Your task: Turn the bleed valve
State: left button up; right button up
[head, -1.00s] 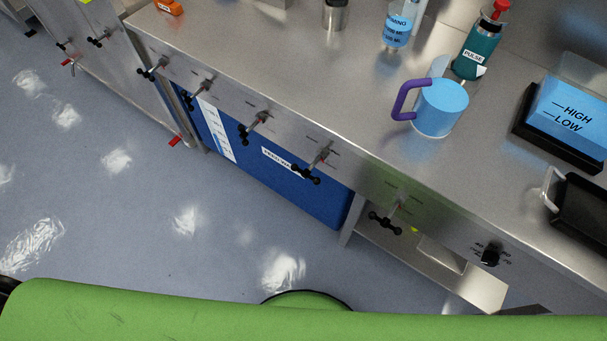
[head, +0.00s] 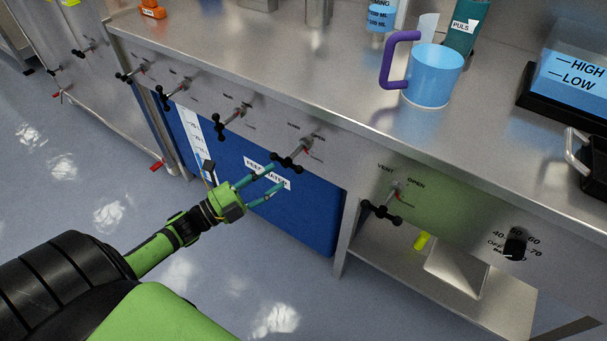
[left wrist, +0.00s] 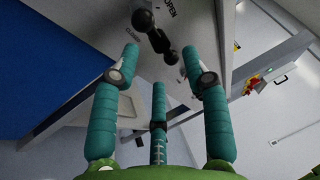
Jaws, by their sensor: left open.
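Several valves with black T-shaped handles line the steel front panel; I cannot read which is marked as the bleed valve. One valve handle (head: 293,154) is above the blue feed water tank; another (head: 382,211) is on the greenish panel, by the words VENT and OPEN. My left gripper (head: 278,176) is open and empty, in front of the blue tank, just below and left of the handle above it. In the left wrist view, a black handle (left wrist: 153,29) is beyond the open teal fingers (left wrist: 160,58), apart from them. My right gripper is out of view.
The steel counter (head: 240,45) carries a blue jug (head: 432,78) with a purple handle near its edge. A black dial (head: 515,243) is at the right of the panel. The blue tank (head: 318,215) stands below the panel. The floor at left is open.

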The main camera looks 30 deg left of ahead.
aim_at(288, 166)
pick_arm(q)
jog(key=x, duration=0.5)
jog(key=shift+w, duration=0.45)
grip_shut()
